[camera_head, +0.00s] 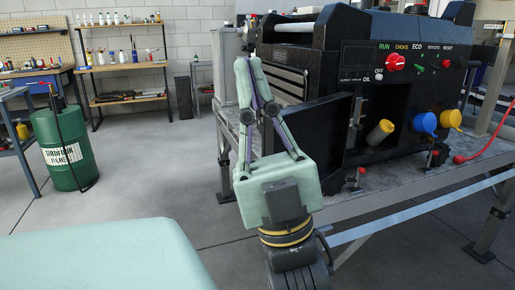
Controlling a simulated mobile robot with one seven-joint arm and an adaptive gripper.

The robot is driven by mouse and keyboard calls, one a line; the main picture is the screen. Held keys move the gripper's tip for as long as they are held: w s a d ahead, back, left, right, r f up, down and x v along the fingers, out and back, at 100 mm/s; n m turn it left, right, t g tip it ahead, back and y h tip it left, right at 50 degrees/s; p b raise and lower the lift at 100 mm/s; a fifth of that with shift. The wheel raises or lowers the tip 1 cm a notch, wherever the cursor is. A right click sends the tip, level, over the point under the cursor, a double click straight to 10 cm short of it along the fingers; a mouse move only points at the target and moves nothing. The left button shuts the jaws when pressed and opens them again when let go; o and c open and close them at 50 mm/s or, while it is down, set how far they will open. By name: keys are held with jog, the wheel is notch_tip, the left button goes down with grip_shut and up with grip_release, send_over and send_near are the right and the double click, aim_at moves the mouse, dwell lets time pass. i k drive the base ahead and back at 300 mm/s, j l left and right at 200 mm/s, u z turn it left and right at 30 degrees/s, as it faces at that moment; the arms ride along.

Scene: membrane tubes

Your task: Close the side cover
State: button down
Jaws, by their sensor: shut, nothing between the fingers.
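The black machine (325,58) stands on a metal bench. A flat dark panel, which looks like its side cover (318,138), stands out from the front to the left of a dark recess (376,104). It appears swung open; its hinge cannot be made out. My gripper (256,82), pale green with dark links, is shut and empty. It points up in front of the machine, at the cover's left edge. Its right finger overlaps the cover's lower left in the picture. I cannot tell whether they touch.
A yellow-capped cylinder (380,132), a blue knob (424,123) and a yellow knob (451,119) sit to the right. A green drum (66,160) stands far left. Floor between is clear.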

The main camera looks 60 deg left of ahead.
aim_at(320, 127)
jog(key=k+j, duration=0.1)
jog(key=j, duration=0.25)
jog(key=k+j, duration=0.15)
jog(key=j, duration=0.25)
jog(key=k+j+u, duration=0.1)
jog(key=j, duration=0.25)
jog(key=i+j, duration=0.15)
jog(key=j, duration=0.15)
jog(key=i+j, duration=0.1)
jog(key=j, duration=0.15)
jog(key=i+j, duration=0.15)
jog(key=j, duration=0.15)
jog(key=k, duration=0.4)
jog(key=k+j, duration=0.1)
jog(key=j, duration=1.55)
jog(key=i, duration=0.45)
